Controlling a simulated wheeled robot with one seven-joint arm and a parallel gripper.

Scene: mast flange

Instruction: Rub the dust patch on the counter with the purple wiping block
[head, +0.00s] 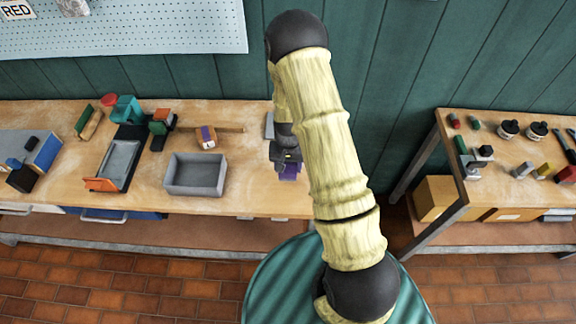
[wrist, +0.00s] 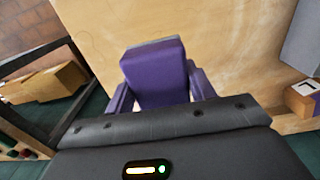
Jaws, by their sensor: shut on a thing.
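The purple wiping block (wrist: 157,76) is between the two fingers of my gripper (wrist: 160,92) in the wrist view, with a grey strip along its far edge. My gripper is shut on it. In the head view my gripper (head: 287,160) is over the right end of the wooden counter (head: 240,190), and the block (head: 290,172) shows just below it, partly hidden by my arm. I cannot tell whether the block touches the counter. Pale smudges show on the counter (wrist: 235,45) in the wrist view, but I cannot clearly pick out the dust patch.
A grey open bin (head: 195,174) stands on the counter left of my gripper. An orange-and-purple block with a white face (head: 207,138) lies behind it. Tools and a grey tray (head: 118,163) are further left. A separate table (head: 500,190) stands right, across a gap.

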